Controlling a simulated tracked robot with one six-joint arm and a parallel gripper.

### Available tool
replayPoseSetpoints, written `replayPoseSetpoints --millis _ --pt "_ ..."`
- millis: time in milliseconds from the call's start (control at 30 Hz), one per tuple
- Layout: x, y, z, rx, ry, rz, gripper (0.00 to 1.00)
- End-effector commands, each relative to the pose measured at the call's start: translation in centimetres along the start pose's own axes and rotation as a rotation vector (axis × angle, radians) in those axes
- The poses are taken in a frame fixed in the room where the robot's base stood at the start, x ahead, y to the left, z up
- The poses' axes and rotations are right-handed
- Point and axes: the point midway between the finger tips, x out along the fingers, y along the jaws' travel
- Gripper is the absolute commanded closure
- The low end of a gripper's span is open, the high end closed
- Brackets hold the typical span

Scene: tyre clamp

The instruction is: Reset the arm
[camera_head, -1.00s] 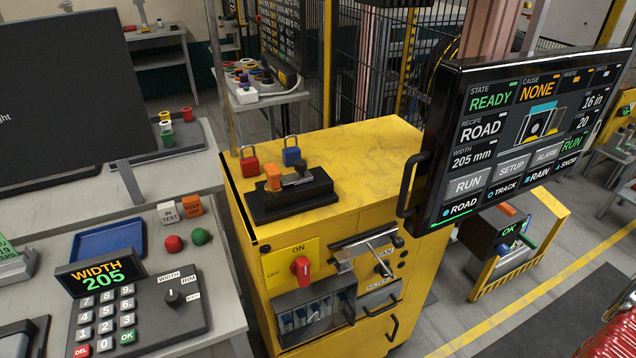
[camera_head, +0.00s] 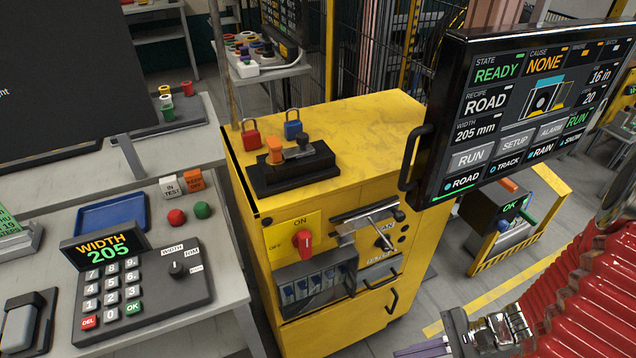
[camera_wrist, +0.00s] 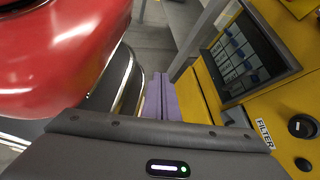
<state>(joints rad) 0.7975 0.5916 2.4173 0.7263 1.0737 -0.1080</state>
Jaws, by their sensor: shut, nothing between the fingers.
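My arm, with its red ribbed sleeve, shows at the lower right of the head view. My gripper (camera_head: 425,349) is at the bottom edge there, with only part of its purple fingers in the picture. In the wrist view the purple fingers (camera_wrist: 160,97) lie side by side and closed, with nothing seen between them. They are in front of the yellow cabinet (camera_head: 375,125), apart from it as far as I can tell. The cabinet's grey-framed window (camera_wrist: 240,55) is to their right in the wrist view.
The monitor (camera_head: 530,120) reads READY, above and beyond my arm. A desk with a keypad (camera_head: 140,285) reading WIDTH 205 is at the left. The cabinet carries a red knob (camera_head: 303,241) and two padlocks on top. Floor shows between cabinet and arm.

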Motion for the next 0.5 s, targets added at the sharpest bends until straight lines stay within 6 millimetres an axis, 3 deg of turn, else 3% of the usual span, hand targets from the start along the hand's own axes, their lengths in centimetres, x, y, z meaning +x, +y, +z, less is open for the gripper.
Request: replayPoseSetpoints --millis 500 --pt "-4.7 -0.5 2.9 -0.358 0.289 0.298 1.0"
